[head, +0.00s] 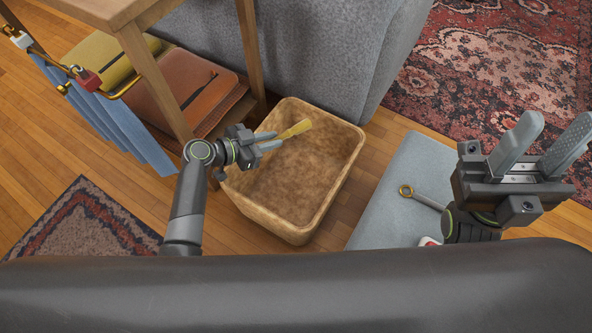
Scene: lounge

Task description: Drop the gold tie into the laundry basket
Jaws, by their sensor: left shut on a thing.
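The gold tie (296,129) is a small yellow strip that sticks out from the fingertips of my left gripper (268,140). My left gripper is shut on it and holds it over the laundry basket, near the far left part of its opening. The laundry basket (283,223) is a tan, open box on the wood floor, and the part of its inside that shows looks empty. My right gripper (549,142) is at the right, apart from the basket, with its two fingers spread and nothing between them.
A wooden table (133,45) stands at the upper left, with brown and olive bags under it and blue strips hanging beside it. A grey sofa (290,45) is behind the basket.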

